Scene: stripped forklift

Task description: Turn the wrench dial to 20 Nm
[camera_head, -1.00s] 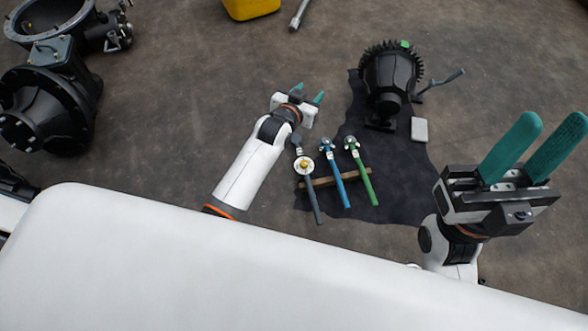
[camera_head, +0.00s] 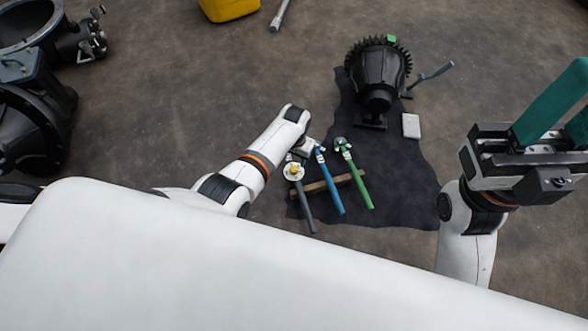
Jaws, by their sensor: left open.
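Three wrenches lie side by side with their heads away from me. The left one is a grey wrench (camera_head: 306,205) with a round white dial (camera_head: 293,171) that has a brass-coloured centre. Beside it are a blue wrench (camera_head: 330,188) and a green wrench (camera_head: 357,181). My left gripper (camera_head: 303,150) is over the heads of the grey and blue wrenches, just beyond the dial. It is open; its fingertips are mostly hidden, and I cannot tell whether it touches anything. The dial's reading is too small to make out. My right gripper (camera_head: 556,112) is open and empty at the right edge, partly cut off.
The wrenches rest across a wooden strip (camera_head: 320,186) on a dark cloth (camera_head: 400,185). A black finned motor (camera_head: 378,75) with a lever and a pale block (camera_head: 411,126) are behind them. A yellow container (camera_head: 228,8) and metal bar (camera_head: 280,14) lie farther back.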

